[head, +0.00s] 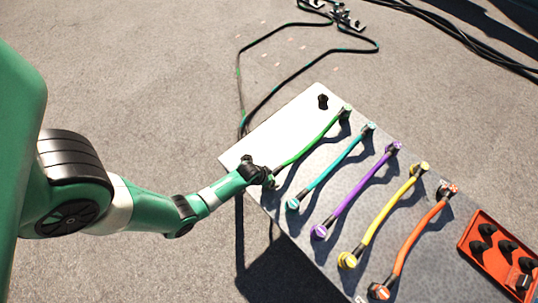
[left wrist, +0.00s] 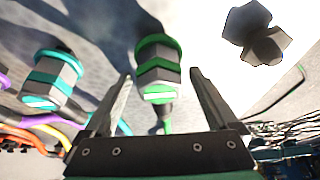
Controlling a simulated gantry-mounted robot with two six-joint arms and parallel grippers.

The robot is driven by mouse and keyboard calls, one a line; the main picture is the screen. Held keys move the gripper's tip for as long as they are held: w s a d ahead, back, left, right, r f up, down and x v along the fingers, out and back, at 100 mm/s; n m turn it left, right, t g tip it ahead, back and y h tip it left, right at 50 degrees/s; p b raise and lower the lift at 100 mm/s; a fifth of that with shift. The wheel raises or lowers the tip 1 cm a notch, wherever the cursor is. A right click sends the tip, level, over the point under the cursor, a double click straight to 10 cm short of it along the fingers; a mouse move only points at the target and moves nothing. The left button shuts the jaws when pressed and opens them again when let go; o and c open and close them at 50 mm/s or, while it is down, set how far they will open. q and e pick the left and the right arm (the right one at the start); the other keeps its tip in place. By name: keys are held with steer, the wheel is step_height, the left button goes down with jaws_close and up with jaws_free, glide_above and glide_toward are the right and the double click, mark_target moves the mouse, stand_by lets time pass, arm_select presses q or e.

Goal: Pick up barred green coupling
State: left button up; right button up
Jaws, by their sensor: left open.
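The green coupling (left wrist: 158,68) is a grey hex body with green bands, on the end of the green cable (head: 309,142). In the left wrist view it sits between the two open fingers of my left gripper (left wrist: 160,78), toward their tips. I cannot tell whether either finger touches it. In the head view my left gripper (head: 268,180) is at the near end of the green cable and hides that coupling. The cable's far end (head: 346,112) lies toward the back of the table. My right gripper is not in view.
Teal (head: 330,165), purple (head: 356,190), yellow (head: 388,214) and orange (head: 414,238) cables lie in a row to the right. A teal-banded coupling (left wrist: 54,79) is close beside my left gripper. A black fitting (head: 323,101) stands on the white panel (head: 290,126). An orange tray (head: 466,243) is at right.

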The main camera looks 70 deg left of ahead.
mark_target(271, 175)
arm_select(q)
steer(key=shift+r, duration=0.15)
jaws_close()
stand_by(0.4)
steer(key=shift+r+p, duration=0.45)
steer(key=shift+p, duration=0.1)
steer(key=p+v, duration=0.4)
steer(key=shift+w+a+r, duration=0.1)
steer(key=shift+w+r, duration=0.1)
steer(key=shift+w, duration=0.2)
steer(key=s+d+r+p, duration=0.8)
steer(key=s, duration=0.2)
steer(key=shift+d, duration=0.2)
steer(key=shift+s, duration=0.15)
